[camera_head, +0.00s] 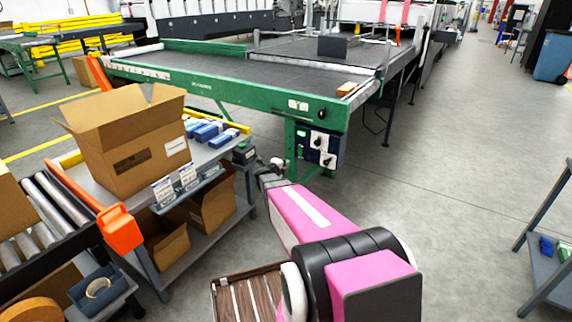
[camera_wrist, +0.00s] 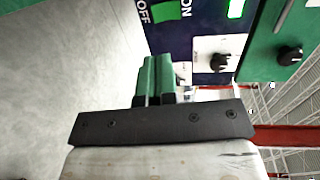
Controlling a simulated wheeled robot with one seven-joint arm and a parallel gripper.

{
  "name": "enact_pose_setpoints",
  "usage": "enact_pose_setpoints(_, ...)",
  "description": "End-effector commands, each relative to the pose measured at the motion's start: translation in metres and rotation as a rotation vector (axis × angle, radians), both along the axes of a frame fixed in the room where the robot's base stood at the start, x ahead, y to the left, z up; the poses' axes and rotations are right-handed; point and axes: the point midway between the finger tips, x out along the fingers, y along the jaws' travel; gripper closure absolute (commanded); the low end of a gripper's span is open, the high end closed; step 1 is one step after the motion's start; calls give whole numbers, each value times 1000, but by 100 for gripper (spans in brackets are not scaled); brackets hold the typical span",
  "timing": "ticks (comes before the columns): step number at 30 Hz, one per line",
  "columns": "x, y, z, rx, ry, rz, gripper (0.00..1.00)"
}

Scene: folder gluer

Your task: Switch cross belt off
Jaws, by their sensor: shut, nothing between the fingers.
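The green-framed cross belt (camera_head: 215,87) runs across the middle of the head view. A dark blue control box (camera_head: 318,147) hangs under its near right end. In the wrist view the control box (camera_wrist: 205,25) fills the top, with a green switch part (camera_wrist: 166,9) between the words OFF and ON. A second green part (camera_wrist: 236,8) and a black knob on a white plate (camera_wrist: 219,62) sit to its right. My gripper (camera_wrist: 157,62) has its green fingers together and empty, their tips just below the OFF/ON switch in the picture; contact cannot be told. In the head view my gripper (camera_head: 268,168) is left of the box, partly hidden.
Another black knob (camera_wrist: 290,56) is on the green frame. A cart with an open cardboard box (camera_head: 130,140) and blue packs stands close left of my arm. An orange piece (camera_head: 119,229) is at its corner.

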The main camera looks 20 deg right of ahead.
Motion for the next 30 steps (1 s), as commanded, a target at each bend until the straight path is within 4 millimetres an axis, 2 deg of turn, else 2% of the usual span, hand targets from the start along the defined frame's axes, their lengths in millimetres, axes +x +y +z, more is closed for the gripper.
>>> enact_pose_setpoints(3,18,-19,-4,0,0,-1,100)
enact_pose_setpoints(15,58,-72,-12,0,0,0,100)
enact_pose_setpoints(21,67,-85,-13,0,0,0,100)
enact_pose_setpoints(30,68,-86,-13,0,0,1,100)
